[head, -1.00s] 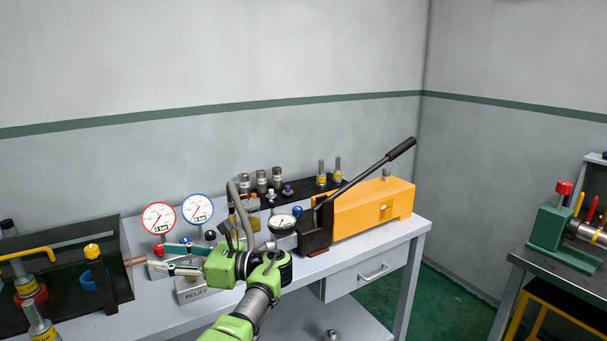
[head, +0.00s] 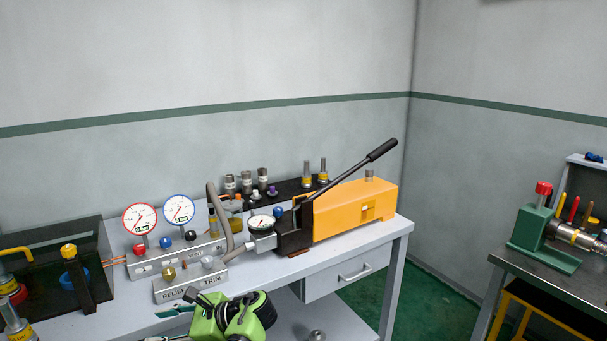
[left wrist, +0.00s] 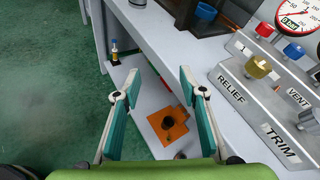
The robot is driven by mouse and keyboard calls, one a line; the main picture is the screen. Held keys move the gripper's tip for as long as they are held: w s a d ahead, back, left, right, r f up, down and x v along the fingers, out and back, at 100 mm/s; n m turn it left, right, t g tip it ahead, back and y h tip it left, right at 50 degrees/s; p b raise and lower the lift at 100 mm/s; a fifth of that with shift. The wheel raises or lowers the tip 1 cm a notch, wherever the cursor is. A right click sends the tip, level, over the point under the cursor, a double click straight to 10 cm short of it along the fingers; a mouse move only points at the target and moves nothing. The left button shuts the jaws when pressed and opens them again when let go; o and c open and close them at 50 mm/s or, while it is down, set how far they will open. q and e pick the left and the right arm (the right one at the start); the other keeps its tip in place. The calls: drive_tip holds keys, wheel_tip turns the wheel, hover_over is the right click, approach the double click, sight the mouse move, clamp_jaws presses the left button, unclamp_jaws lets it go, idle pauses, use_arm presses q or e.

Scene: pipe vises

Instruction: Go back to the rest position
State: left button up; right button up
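My left gripper (head: 168,325) is low at the bottom edge of the head view, in front of the bench; most of its arm is out of frame. In the left wrist view its two teal fingers (left wrist: 160,74) are apart with nothing between them. The relief and trim block (head: 190,287), with a brass knob and a grey knob, stands on the bench beyond the gripper, apart from it. The block also shows at right in the left wrist view (left wrist: 262,105). My right gripper is in neither view.
The bench (head: 310,262) carries an orange hand pump (head: 350,213) with a long lever (head: 350,178), two gauges and a dark open box (head: 88,240) at left. A second bench (head: 545,275) with a green vise stands at right. A lower shelf (left wrist: 140,88) lies under the bench.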

use_arm(q)
drive_tip(key=s+d+f+n+h, duration=0.2)
drive_tip(key=s+f+n+h, duration=0.5)
drive_tip(key=s+f, duration=1.15)
drive_tip(key=s+d+r+n+t+h, duration=0.1)
drive_tip(key=s+d+r+n+h, duration=0.3)
drive_tip(key=s, duration=0.5)
drive_tip(key=s+d+r+n+t+h, duration=0.1)
drive_tip(key=s+d+n+h, duration=0.2)
drive_tip(key=s+d, duration=0.4)
wheel_tip(320, 180, down, 24)
drive_tip(key=s+g, duration=0.1)
drive_tip(key=s, duration=0.1)
drive_tip(key=s+a+f, duration=0.2)
drive_tip(key=s+f, duration=0.7)
drive_tip(key=s+a+f+g, duration=0.1)
drive_tip(key=s+a+f, duration=0.1)
drive_tip(key=s+f, duration=0.7)
drive_tip(key=shift+f+m, duration=0.15)
drive_tip(key=shift+m, duration=0.25)
